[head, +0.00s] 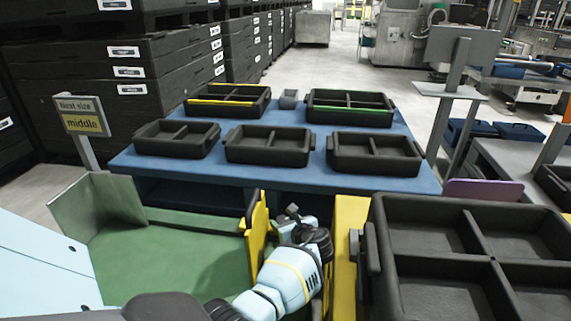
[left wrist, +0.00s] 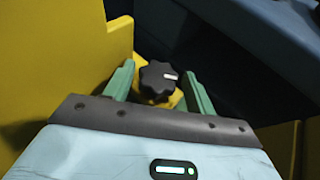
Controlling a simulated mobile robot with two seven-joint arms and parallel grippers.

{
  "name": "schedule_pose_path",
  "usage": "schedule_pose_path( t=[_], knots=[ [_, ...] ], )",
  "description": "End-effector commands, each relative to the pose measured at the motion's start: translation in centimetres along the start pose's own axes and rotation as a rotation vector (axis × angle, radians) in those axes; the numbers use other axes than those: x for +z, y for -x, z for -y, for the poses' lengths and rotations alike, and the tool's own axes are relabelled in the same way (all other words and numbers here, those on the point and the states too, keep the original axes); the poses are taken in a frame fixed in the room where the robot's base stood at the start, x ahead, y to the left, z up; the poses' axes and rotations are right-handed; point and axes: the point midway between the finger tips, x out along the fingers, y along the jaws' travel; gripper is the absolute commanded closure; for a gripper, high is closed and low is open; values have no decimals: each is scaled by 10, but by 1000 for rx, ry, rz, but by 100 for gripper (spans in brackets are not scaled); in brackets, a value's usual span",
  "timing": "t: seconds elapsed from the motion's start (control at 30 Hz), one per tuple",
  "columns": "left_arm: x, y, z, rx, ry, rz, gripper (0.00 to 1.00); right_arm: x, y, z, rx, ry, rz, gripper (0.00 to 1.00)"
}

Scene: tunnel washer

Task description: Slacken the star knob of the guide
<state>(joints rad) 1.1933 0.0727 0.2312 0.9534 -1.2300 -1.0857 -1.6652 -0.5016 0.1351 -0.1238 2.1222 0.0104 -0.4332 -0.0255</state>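The star knob (left wrist: 158,80) is black and lobed with a white mark on its top, set against the yellow guide (left wrist: 70,75). In the left wrist view it sits between the two green fingers of my left gripper (left wrist: 157,84), which are open with a small gap on either side. In the head view my left gripper (head: 303,228) is at the yellow guide (head: 258,230), beside the green tray (head: 165,262); I cannot make out the knob clearly there, as the gripper largely covers that spot. My right gripper is not in view.
Behind is a blue table (head: 285,178) with several black two-compartment trays. A large black divided crate (head: 375,262) stands close at the right. A sign (head: 82,116) reading "Next size middle" stands at the left. Black stacked crates (head: 110,75) fill the back left.

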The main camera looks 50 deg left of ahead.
Motion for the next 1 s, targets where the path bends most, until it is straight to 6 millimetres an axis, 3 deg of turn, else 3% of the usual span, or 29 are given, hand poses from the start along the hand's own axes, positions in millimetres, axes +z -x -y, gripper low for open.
schedule_pose_path(
  t=[0.27, 0.5, 1.0],
  knots=[
    [4, 1, -1, 1, 0, 1, 45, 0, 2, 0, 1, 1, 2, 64],
    [40, 16, 1, -2, 4, 3, 45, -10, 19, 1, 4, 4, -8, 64],
    [12, 93, -58, -1, 0, -1, 45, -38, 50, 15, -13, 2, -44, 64]
  ],
)
